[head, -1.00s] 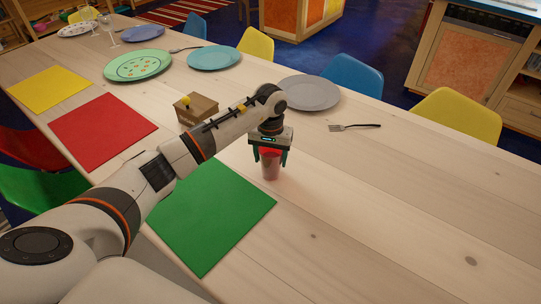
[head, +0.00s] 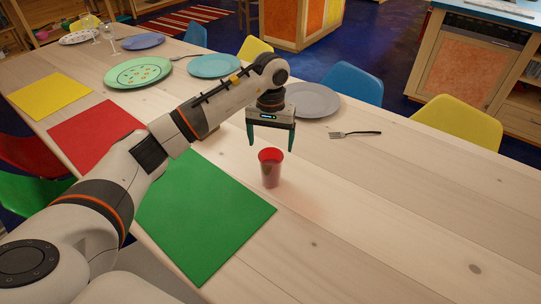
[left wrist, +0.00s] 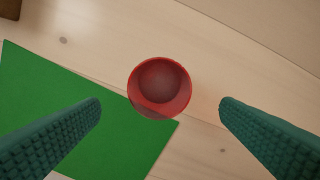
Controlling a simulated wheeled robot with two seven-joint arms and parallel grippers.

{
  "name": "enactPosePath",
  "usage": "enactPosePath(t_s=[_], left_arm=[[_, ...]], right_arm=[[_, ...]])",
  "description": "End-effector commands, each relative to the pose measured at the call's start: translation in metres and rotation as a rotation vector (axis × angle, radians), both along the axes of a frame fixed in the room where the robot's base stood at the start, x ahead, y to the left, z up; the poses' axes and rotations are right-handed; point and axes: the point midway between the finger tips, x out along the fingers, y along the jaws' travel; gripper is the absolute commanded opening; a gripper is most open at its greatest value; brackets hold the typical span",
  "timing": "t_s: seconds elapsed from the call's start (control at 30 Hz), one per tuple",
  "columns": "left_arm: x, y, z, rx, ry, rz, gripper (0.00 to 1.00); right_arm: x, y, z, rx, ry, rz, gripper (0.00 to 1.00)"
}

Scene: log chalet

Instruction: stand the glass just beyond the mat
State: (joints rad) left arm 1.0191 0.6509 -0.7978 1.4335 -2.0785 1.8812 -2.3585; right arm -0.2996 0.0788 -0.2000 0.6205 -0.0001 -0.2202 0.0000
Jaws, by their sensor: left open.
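A red see-through glass (head: 270,168) stands upright on the wooden table, just past the far right corner area of the green mat (head: 205,220). In the left wrist view the glass (left wrist: 160,88) is seen from above, with the green mat (left wrist: 75,120) beside and below it; the rim hides whether the base is clear of the mat's edge. My left gripper (head: 270,142) is open and empty above the glass. Its two green fingers (left wrist: 160,125) are apart on either side in the left wrist view, not touching it. My right gripper is not in view.
A red mat (head: 95,132) and a yellow mat (head: 50,93) lie farther along the table. A grey plate (head: 312,100) and a fork (head: 355,133) are behind the glass. The table to the right is clear.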

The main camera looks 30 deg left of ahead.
Motion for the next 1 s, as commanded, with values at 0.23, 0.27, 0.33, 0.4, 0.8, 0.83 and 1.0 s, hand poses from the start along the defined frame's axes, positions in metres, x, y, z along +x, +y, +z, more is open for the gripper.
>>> enactPosePath(t_s=[0.23, 0.27, 0.33, 0.4, 0.8, 0.83, 1.0], left_arm=[[0.0, 0.001, 0.029, 0.001, 0.0, 0.001, 0.86], [0.0, 0.0, 0.03, 0.001, 0.0, 0.001, 0.86], [0.0, 0.0, 0.031, 0.001, 0.001, 0.001, 0.86], [0.0, 0.0, 0.032, 0.001, 0.001, 0.001, 0.86], [0.0, 0.0, 0.032, 0.001, 0.001, 0.001, 0.86], [0.0, 0.0, 0.034, 0.001, 0.0, 0.001, 0.86], [0.0, 0.0, 0.061, 0.0, 0.0, 0.001, 0.86]], right_arm=[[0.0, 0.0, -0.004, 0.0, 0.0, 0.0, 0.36], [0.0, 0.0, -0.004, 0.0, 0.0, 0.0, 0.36], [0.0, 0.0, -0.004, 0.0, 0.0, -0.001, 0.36], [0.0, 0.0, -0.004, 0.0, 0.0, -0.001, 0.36], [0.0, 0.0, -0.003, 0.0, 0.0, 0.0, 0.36], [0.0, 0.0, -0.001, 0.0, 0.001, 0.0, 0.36], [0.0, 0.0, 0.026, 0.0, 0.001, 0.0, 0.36]])
